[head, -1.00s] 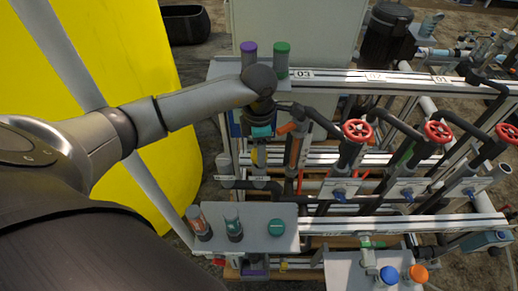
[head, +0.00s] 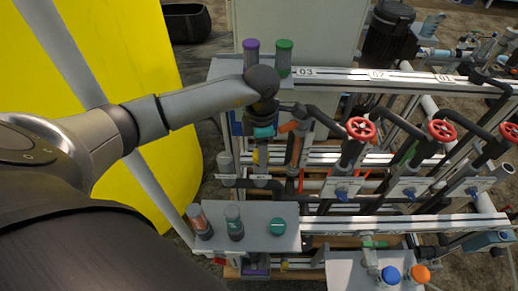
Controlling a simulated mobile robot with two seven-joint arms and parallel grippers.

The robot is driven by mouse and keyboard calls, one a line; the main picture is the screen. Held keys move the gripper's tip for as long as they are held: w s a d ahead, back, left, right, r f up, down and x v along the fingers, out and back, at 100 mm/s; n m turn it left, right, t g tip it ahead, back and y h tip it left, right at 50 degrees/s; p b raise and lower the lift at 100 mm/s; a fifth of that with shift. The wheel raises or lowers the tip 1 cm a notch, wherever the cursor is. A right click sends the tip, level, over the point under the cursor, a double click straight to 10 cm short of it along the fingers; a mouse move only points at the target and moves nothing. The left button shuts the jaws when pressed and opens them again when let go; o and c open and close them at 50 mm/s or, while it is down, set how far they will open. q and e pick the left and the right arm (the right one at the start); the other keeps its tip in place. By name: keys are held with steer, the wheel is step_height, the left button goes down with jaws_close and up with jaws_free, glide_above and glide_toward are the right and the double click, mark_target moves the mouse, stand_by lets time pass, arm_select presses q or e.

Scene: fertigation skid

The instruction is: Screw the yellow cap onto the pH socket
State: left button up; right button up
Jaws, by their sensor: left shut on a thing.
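My left arm reaches in from the left, and its gripper (head: 261,150) points down behind the front shelf. It is shut, with a small patch of yellow showing at its fingertips, which fits the yellow cap (head: 261,157). The cap is mostly hidden by the fingers and is small in the picture. I cannot make out the pH socket for certain; grey pipework lies just below and around the gripper. I cannot tell whether the cap touches a socket. My right gripper is not in view.
A grey front shelf (head: 257,240) carries two clear-topped probes and a green cap (head: 278,227). A purple-topped cylinder (head: 251,50) and a green-topped one (head: 284,52) stand behind my wrist. Red handwheels (head: 361,129) and pipes crowd the right. Blue (head: 390,274) and orange (head: 420,274) caps sit at front right.

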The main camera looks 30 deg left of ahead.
arm_select(q)
steer(key=shift+f, duration=0.4)
steer(key=shift+f+b, duration=0.25)
steer(key=shift+b, duration=0.15)
steer(key=shift+f+b, duration=0.35)
steer(key=shift+f, duration=0.1)
stand_by(0.5)
steer(key=o, duration=0.7)
steer(key=shift+f, duration=0.25)
